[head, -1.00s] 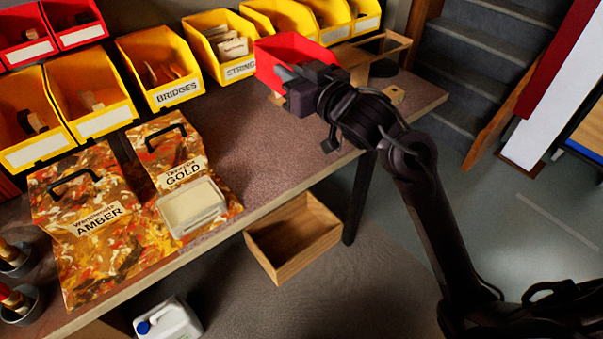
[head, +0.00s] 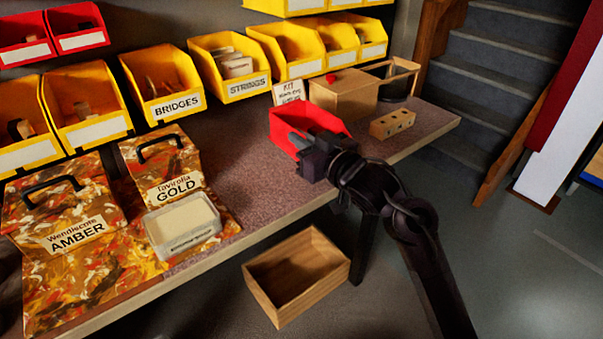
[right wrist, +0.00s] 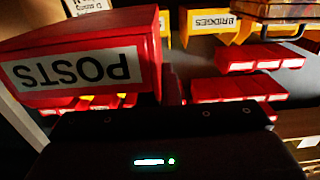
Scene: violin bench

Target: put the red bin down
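The red bin (head: 316,119) is at the right part of the bench (head: 250,165), over or on its speckled top. I cannot tell whether its base touches the bench. In the right wrist view the bin (right wrist: 130,40) fills the upper left, with its POSTS label upside down. My right gripper (head: 305,150) is at the bin's near side, shut on its wall; the fingertips are mostly hidden. My left gripper is not in view.
A wooden block with holes (head: 392,124) lies right of the bin. A cardboard box (head: 343,98) and a small sign card (head: 288,93) stand behind it. Yellow bins (head: 228,68) line the back. Bare bench lies left of the bin. A wooden crate (head: 297,275) is below the bench edge.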

